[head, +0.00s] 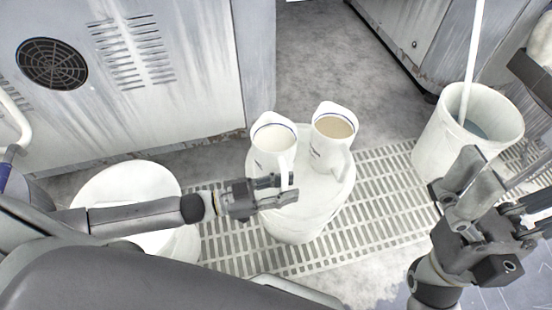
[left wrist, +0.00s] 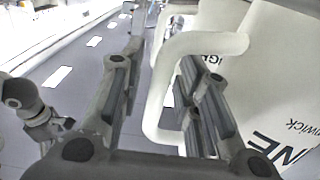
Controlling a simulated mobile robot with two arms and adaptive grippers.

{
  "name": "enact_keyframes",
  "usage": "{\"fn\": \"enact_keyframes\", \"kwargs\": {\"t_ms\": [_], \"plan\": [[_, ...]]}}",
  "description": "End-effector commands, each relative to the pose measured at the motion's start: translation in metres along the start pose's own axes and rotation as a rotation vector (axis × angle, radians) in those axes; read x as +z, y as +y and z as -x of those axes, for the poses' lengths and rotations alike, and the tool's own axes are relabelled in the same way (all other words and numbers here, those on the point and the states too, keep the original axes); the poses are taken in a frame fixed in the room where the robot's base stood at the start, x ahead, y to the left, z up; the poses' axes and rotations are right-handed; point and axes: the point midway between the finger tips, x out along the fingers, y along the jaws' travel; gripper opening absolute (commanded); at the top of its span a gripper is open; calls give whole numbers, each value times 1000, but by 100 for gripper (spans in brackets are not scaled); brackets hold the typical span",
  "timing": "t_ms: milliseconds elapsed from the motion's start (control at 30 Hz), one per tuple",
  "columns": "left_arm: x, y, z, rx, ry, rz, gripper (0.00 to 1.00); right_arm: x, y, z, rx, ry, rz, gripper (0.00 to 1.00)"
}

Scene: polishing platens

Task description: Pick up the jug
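Two white jugs stand upright side by side on a white round drum lid (head: 316,190). The left jug (head: 272,150) holds whitish liquid, the right jug (head: 330,150) a beige one. My left gripper (head: 284,190) is at the near side of the left jug, by its handle. In the left wrist view the open fingers (left wrist: 160,85) stand on either side of the white handle (left wrist: 155,105), with a gap visible on the left. The jug body (left wrist: 270,90) with dark lettering fills the right. My right gripper (head: 505,190) is open and empty at the right, away from the jugs.
A white bucket (head: 505,120) with a stick and dark liquid stands at the right. Another white drum (head: 125,185) is at the left, partly behind my left arm. A grey machine cabinet (head: 130,70) stands behind. Slatted grating (head: 385,195) covers the floor around the drum.

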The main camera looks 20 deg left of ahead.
Motion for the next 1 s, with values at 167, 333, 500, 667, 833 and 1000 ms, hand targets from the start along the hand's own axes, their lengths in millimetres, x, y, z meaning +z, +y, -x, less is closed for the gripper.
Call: {"fn": "enact_keyframes", "kwargs": {"t_ms": [167, 333, 500, 667, 833, 1000], "plan": [[0, 0, 0, 0, 0, 0, 3, 0, 0, 0, 0, 0, 0, 100], [0, 0, 0, 0, -1, 0, 0, 0, 0, 0, 0, 0, 0, 100], [0, 0, 0, 0, -1, 0, 0, 0, 0, 0, 0, 0, 0, 100], [-4, -1, -1, 2, 9, -7, 0, 0, 0, 0, 0, 0, 0, 100], [-4, -1, -1, 2, 9, -7, 0, 0, 0, 0, 0, 0, 0, 100], [-5, -1, -1, 1, 8, -6, 0, 0, 0, -2, 0, 0, 1, 100]]}}
